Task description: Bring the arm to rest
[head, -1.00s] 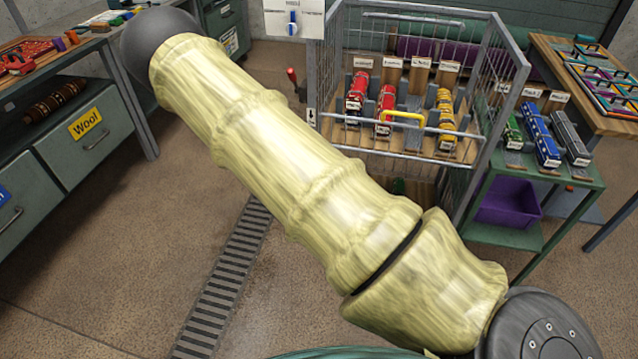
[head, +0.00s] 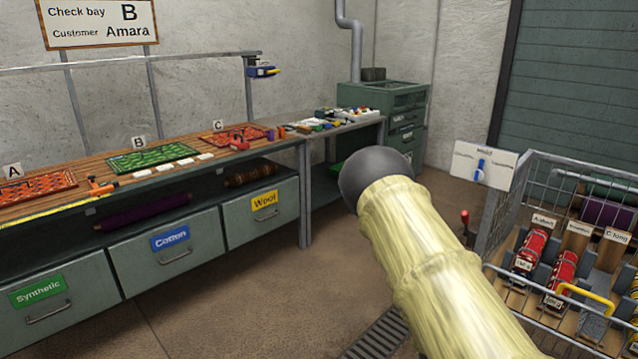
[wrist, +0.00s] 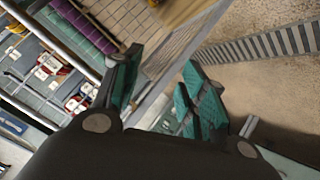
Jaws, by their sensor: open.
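My arm, in a pale yellow sleeve, reaches up from the lower right of the head view and ends at a dark grey ball-shaped joint. My gripper is outside the head view. In the wrist view my gripper (wrist: 158,95) shows two teal-padded fingers spread apart, with nothing held between them. Beyond the fingers are the brown floor and a floor grate (wrist: 265,45). Part of the cage and shelving shows at the left of the wrist view, tilted.
A workbench (head: 100,205) with bays A, B, C and drawers runs along the left. A green cabinet (head: 405,115) stands behind. Open floor (head: 240,310) lies between.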

